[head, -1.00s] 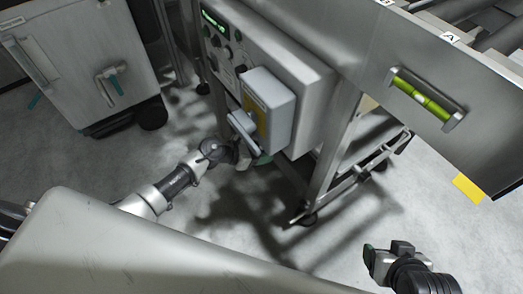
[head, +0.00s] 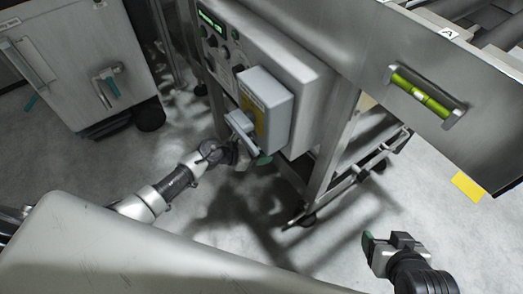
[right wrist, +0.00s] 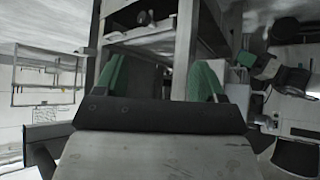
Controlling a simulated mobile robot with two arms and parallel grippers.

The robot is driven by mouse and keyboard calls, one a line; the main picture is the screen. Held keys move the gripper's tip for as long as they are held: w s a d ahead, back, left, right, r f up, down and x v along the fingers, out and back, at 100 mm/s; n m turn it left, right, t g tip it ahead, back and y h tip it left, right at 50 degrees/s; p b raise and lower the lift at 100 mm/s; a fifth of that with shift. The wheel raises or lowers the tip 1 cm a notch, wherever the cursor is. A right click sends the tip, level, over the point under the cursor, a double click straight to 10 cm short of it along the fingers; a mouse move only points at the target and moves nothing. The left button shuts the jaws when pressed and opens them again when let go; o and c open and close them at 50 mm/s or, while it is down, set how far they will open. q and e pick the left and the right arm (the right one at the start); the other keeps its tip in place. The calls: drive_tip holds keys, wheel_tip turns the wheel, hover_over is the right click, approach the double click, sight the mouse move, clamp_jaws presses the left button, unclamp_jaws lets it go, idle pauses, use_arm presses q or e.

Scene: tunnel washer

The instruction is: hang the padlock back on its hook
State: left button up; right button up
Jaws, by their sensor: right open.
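No padlock or hook can be made out in either view. A grey box (head: 266,103) with a yellow label is fixed to the front of the control panel, with a light grey piece (head: 241,130) sticking out at its lower left.
The control panel (head: 215,48) has a lit green display and knobs. A steel cabinet (head: 75,60) with a handle stands at left. A steel beam with a green spirit level (head: 426,94) runs across upper right. A yellow patch (head: 467,187) is below it. Floor around my right gripper is clear.

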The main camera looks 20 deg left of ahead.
use_arm(q)
drive_tip(key=o, duration=1)
drive_tip(key=shift+s+a+r, duration=0.15)
drive_tip(key=shift+s+a, duration=0.05)
drive_tip(key=shift+a, duration=0.1)
drive_tip(key=p+v, duration=0.1)
drive_tip(key=v, duration=0.9)
drive_tip(key=shift+s+p, duration=0.1)
drive_tip(key=shift+p, duration=0.2)
use_arm(e)
drive_tip(key=s+d+f+g+h, duration=0.1)
drive_tip(key=s+d+g, duration=0.1)
drive_tip(key=s+g, duration=0.2)
drive_tip(key=shift+s+f, duration=0.35)
drive_tip(key=shift+s, duration=0.55)
